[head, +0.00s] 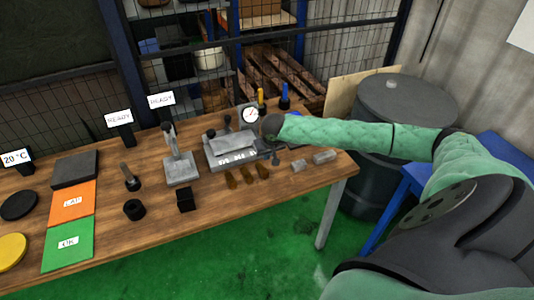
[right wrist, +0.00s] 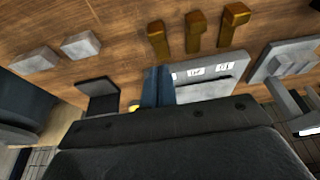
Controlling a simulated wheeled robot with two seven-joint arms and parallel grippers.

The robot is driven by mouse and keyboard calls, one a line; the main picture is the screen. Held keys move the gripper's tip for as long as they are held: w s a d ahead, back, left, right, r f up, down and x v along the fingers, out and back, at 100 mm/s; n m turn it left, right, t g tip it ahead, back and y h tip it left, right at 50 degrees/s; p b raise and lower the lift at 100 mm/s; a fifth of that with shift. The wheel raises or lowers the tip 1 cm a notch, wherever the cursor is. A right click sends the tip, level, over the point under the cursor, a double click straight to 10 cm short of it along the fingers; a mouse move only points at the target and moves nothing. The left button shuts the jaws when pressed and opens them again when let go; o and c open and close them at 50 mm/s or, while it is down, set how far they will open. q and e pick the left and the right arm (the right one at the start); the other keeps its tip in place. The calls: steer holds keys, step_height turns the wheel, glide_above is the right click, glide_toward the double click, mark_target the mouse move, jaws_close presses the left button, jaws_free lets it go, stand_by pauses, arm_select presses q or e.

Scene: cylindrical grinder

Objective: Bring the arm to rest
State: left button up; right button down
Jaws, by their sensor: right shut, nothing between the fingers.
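My right arm, in a green sleeve, reaches in from the right of the head view over the right part of the wooden bench (head: 110,215). My right gripper (head: 275,157) points down above the bench, just right of a grey device with a numbered front (head: 232,153). Its fingers are shut with nothing between them. In the right wrist view the closed fingers (right wrist: 157,86) show beside the device's numbered face (right wrist: 205,75). The wrist hides part of what stands behind it. My left gripper is not in view.
Three brass pieces (head: 246,175) and two grey blocks (head: 324,156) lie near the gripper. A dial gauge (head: 251,114) stands behind. A grey stand (head: 180,168) is farther left. A dark drum (head: 400,105) and a blue table (head: 393,195) stand right of the bench.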

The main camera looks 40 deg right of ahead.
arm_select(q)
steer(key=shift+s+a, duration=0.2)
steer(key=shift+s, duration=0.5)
arm_select(e)
steer(key=shift+s+r, duration=0.1)
steer(key=shift+r, duration=0.15)
